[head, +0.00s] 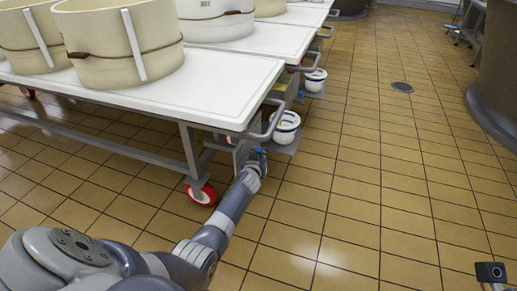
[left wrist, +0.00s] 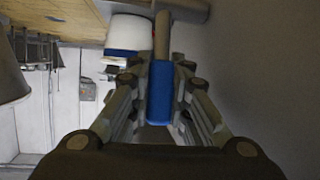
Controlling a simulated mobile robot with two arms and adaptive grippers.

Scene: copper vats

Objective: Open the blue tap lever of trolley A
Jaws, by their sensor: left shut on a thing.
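The trolley (head: 225,98) is a white-topped table on a grey frame with red wheels. No letter A is readable on it. My left gripper (head: 254,158) is low at its near right end, below the top. In the left wrist view the blue tap lever (left wrist: 160,95) lies lengthwise between the two fingers, which are shut on it. A grey pipe-like part (left wrist: 162,35) runs on beyond the lever. In the head view the tap is small and mostly hidden by the gripper.
A white bucket with blue bands (head: 286,126) sits on a low shelf just right of the gripper. A handle bar (head: 268,120) sticks out above it. Round moulds (head: 120,45) stand on the trolley top. Tiled floor is clear to the right, with a drain (head: 402,87).

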